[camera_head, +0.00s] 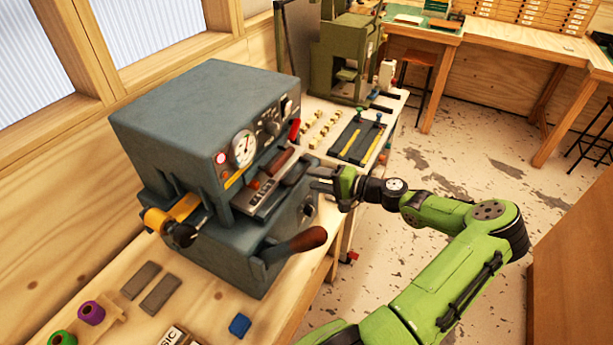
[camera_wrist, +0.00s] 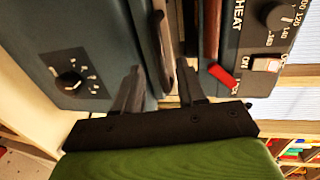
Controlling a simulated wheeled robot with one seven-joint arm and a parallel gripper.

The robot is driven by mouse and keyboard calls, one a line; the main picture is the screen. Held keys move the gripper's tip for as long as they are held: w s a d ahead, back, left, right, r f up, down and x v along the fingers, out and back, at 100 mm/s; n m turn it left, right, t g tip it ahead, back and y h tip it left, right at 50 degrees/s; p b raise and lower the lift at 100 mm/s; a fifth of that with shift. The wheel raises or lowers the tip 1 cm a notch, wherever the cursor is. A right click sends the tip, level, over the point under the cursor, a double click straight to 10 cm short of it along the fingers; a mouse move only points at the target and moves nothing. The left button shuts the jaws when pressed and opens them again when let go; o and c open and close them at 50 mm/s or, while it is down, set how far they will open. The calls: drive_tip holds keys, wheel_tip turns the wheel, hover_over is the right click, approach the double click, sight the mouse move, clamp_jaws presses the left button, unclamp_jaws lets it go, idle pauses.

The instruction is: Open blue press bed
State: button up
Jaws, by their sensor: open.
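The blue-grey press (camera_head: 205,140) stands on the wooden bench at the left in the head view. Its front carries a round gauge, knobs and a red switch. Its bed (camera_head: 262,198) shows in the slot below the front panel, with a brown wooden handle (camera_head: 282,160) above it. My gripper (camera_head: 314,180) is at the right end of the press, close to the slot. In the wrist view my gripper (camera_wrist: 160,88) is open, its two fingers pointing at the press, with a dark bar-like edge (camera_wrist: 163,45) between them. I cannot tell whether the fingers touch it.
A larger wooden-handled lever (camera_head: 295,244) sticks out at the press's lower front. Purple and green foil rolls (camera_head: 91,313), grey bars (camera_head: 160,293) and a blue block (camera_head: 240,325) lie on the near bench. A black tray (camera_head: 362,139) and small blocks lie beyond. The floor at right is open.

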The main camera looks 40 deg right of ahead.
drive_tip(key=x, duration=0.3)
drive_tip(key=shift+w+a+f, duration=0.1)
drive_tip(key=shift+w, duration=0.15)
clamp_jaws()
